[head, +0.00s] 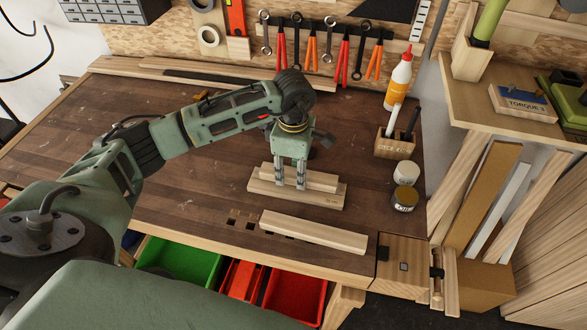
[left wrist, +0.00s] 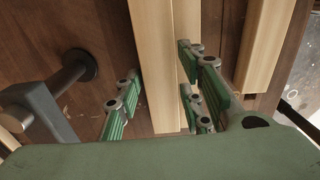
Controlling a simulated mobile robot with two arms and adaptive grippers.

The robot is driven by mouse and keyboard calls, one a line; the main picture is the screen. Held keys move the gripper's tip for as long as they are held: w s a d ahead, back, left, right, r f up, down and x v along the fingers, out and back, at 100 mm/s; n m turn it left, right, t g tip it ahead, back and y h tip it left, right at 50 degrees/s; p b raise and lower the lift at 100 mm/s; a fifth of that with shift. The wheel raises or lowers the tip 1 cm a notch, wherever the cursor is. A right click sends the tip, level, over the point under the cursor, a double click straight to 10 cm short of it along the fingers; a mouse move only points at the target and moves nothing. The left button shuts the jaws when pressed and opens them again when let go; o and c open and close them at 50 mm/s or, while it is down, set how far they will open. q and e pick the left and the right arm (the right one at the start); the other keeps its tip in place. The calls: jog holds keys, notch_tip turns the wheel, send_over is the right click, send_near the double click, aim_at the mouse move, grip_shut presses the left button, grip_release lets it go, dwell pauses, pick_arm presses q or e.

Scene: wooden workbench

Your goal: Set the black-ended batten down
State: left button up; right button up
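In the left wrist view the green finger pads (left wrist: 160,85) look spread, with a thin dark gap between the left pads and the batten (left wrist: 153,60). A second pale batten (head: 313,233) lies on the bench nearer the front edge and shows at right in the left wrist view (left wrist: 264,45). I see no black end on either batten. My right gripper is out of view.
A wooden pen block (head: 394,146), a glue bottle (head: 399,80) and two small jars (head: 405,173) stand at the right. Long strips (head: 150,67) lie along the back. Green (head: 180,262) and red (head: 295,297) bins sit below the front edge. The left bench top is mostly clear.

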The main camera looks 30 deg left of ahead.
aim_at(294, 173)
pick_arm(q)
jog(key=shift+o, duration=1)
jog(key=shift+r, duration=0.1)
jog(key=shift+r, duration=0.2)
notch_tip(294, 173, up, 12)
jog(key=b, duration=0.2)
jog(key=shift+f, duration=0.15)
